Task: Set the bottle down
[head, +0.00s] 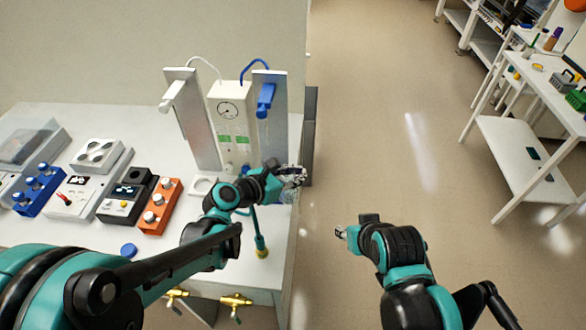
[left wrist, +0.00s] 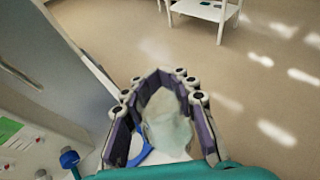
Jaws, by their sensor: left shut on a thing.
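The bottle (left wrist: 168,128) is pale and translucent, and it sits between the fingers of my left gripper (left wrist: 160,100) in the left wrist view. In the head view my left gripper (head: 293,175) is at the right edge of the white bench (head: 215,272), in front of the tall panels. It is shut on the bottle, which is small and mostly hidden there. I cannot tell whether the bottle's base touches the bench. My right gripper (head: 341,232) is over the floor, right of the bench; its fingers are too small to read.
A gauge unit (head: 231,112) stands between two upright panels behind my left gripper. Several devices, including an orange block (head: 159,206) and a blue block (head: 39,190), fill the bench's left side. Brass taps (head: 236,300) stick out in front.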

